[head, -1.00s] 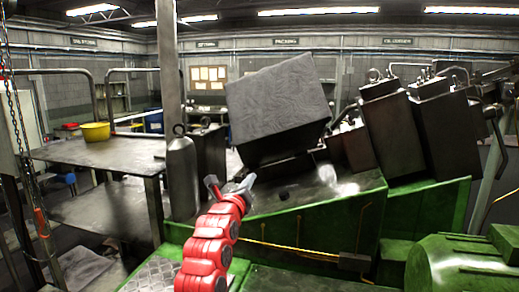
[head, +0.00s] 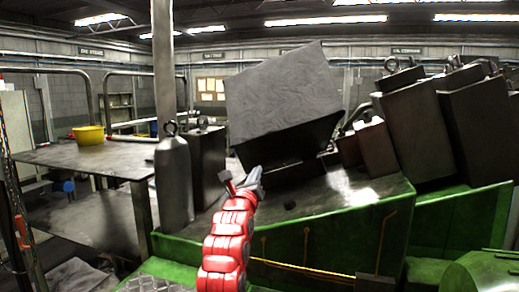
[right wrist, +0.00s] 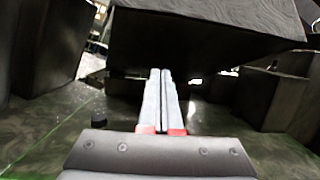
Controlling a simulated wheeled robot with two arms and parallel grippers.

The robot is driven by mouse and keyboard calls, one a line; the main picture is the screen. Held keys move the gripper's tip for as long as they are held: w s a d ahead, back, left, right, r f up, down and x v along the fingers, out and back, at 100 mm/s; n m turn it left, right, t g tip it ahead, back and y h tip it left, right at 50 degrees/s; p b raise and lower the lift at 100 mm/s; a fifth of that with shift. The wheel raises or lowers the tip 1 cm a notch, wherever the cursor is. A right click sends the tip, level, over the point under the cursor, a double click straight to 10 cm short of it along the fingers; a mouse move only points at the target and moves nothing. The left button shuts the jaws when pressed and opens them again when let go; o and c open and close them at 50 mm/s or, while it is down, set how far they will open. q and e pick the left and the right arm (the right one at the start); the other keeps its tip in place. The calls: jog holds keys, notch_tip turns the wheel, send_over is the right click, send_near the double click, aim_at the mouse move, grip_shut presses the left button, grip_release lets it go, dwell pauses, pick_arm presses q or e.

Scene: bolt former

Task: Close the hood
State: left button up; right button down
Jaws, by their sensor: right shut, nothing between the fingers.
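The hood (head: 283,98) is a large grey box-like cover, tilted up at an angle above the dark machine bed in the head view. Its dark underside fills the top of the right wrist view (right wrist: 195,38), with a gap beneath it. My right gripper (head: 243,180), on a red arm, is in front of and below the hood's near lower edge. In the right wrist view its two fingers (right wrist: 160,95) lie side by side, shut and empty, pointing under the hood. I cannot tell whether they touch it. My left gripper is not in view.
The green machine bed (head: 300,232) lies below and to the right. A grey cylinder (head: 173,185) and a post stand left of my arm. Dark metal blocks (head: 415,130) stand close on the right.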

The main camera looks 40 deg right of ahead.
aim_at(262, 144)
jog(key=w+d+r+p, duration=0.1)
jog(key=d, duration=0.1)
jog(key=w+d+r+p, duration=0.1)
jog(key=w+d+p, duration=0.1)
jog(key=w+d+r+p, duration=0.1)
jog(key=w+d+r, duration=0.1)
jog(key=shift+d+r, duration=0.1)
jog(key=shift+d, duration=0.15)
jog(key=shift+w+r+p, duration=0.15)
jog(key=shift+r+p, duration=0.15)
jog(key=shift+r, duration=0.1)
jog(key=shift+w+d+f, duration=0.1)
jog(key=shift+d, duration=0.05)
